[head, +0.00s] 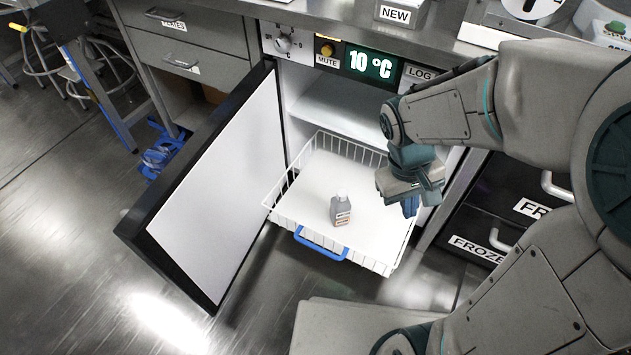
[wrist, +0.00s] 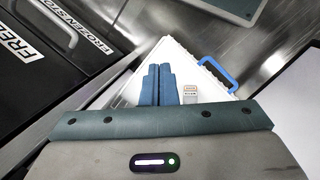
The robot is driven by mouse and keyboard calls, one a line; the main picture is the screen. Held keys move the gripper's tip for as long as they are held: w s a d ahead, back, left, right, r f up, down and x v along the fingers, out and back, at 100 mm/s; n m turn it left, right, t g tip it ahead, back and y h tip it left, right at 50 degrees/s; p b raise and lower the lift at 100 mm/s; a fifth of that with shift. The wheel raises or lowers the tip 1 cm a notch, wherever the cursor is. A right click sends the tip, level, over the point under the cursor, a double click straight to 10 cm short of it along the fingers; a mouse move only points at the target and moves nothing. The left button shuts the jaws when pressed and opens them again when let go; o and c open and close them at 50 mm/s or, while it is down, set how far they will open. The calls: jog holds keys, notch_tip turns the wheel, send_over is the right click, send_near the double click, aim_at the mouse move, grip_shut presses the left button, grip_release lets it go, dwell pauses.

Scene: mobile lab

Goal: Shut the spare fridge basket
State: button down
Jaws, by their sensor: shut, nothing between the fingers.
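The white wire basket (head: 376,262) is pulled out of the open fridge, with a blue handle (head: 321,246) on its front edge. A small grey bottle with a label (head: 341,210) stands upright in it. The basket (wrist: 183,50), its blue handle (wrist: 218,72) and the bottle (wrist: 190,93) also show in the wrist view. My gripper (head: 410,207) is above the right side of the basket, apart from the handle. In the wrist view its blue fingers (wrist: 158,84) are together, with nothing between them.
The fridge door (head: 215,190) stands wide open at left. A panel reading 10 °C (head: 370,64) is above the fridge opening. Black drawers labelled frozen (head: 478,246) are close at right. The floor (head: 90,280) at front left is clear.

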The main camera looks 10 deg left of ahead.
jog(key=w+a+f+n+t+h, duration=0.3)
jog(key=a+f+n+t+h, duration=0.5)
jog(key=a+f+n, duration=1.3)
jog(key=n+t+y, duration=0.5)
jog(key=n+t, duration=0.1)
jog(key=t, duration=0.1)
send_near(313, 231)
jog(key=b+x, duration=0.2)
jog(key=x, duration=0.4)
jog(key=shift+w+d+r+b, duration=0.1)
jog(key=shift+w+d+b, duration=0.05)
jog(key=shift+b, duration=0.15)
jog(key=shift+g, duration=0.3)
jog(key=shift+w, duration=0.1)
